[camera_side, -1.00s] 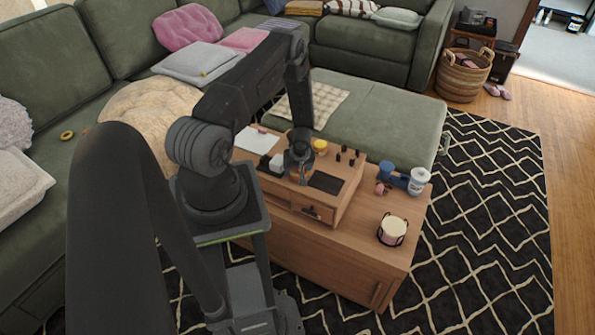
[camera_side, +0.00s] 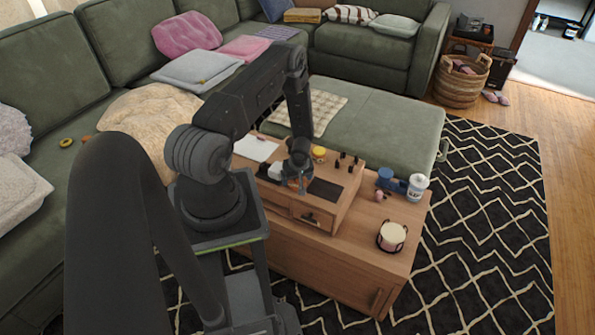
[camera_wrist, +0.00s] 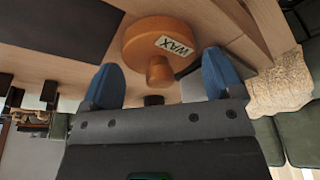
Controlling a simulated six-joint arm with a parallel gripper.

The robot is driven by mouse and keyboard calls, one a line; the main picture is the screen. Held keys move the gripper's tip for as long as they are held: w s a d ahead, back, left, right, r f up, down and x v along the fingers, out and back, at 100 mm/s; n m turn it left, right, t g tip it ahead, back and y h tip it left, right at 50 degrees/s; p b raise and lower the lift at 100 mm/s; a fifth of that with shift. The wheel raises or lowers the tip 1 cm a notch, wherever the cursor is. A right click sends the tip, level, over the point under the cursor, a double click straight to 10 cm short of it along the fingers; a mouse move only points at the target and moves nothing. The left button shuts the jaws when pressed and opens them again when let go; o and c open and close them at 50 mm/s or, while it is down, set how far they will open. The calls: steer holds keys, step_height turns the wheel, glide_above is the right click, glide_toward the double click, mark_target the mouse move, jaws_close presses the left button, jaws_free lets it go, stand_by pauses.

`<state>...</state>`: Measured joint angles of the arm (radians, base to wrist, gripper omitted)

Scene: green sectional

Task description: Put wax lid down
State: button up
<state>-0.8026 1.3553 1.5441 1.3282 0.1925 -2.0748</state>
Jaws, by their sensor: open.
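The wax lid (camera_wrist: 142,42) is a round orange-brown disc with a knob (camera_wrist: 159,70) and a white label reading WAX. In the wrist view it appears to rest on the light wooden top. My gripper (camera_wrist: 163,72) is open, its two blue fingertips spread on either side of the knob with visible gaps. In the side view my gripper (camera_side: 299,181) is low over the small drawer unit (camera_side: 337,208). It hides most of the lid there, with only a bit of orange showing.
A dark mat (camera_side: 325,190) lies right of my gripper. A yellow pot (camera_side: 319,152) and several small dark items (camera_side: 348,158) stand behind. White paper (camera_side: 256,148) lies left. A candle jar (camera_side: 391,237) and blue and white containers (camera_side: 417,187) stand on the lower table.

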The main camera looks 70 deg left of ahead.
steer(key=w+d+r+m+t+y, duration=0.15)
steer(key=d+r, duration=0.35)
steer(key=r, duration=0.7)
steer(key=w+d+r+m, duration=0.3)
steer(key=d+r, duration=0.2)
steer(key=r, duration=0.8)
steer(key=w+d+r+m+t+y, duration=0.15)
steer(key=d+r, duration=0.35)
steer(key=r, duration=0.7)
steer(key=s+d+r+m+t+h, duration=0.1)
steer(key=s+d+r+m+h, duration=0.1)
steer(key=s+d+r+m, duration=0.2)
steer(key=s+d+r+m+h, duration=0.2)
steer(key=s+d+r+m, duration=0.2)
steer(key=d, duration=0.6)
steer(key=s+d+r+m+t+h, duration=0.1)
steer(key=s+d+r+m+h, duration=0.1)
steer(key=s+d+r+m, duration=0.2)
step_height(320, 180, up, 2)
steer(key=d, duration=0.2)
steer(key=shift+s+d+t, duration=0.3)
steer(key=shift+s+d, duration=0.05)
steer(key=shift+d, duration=0.05)
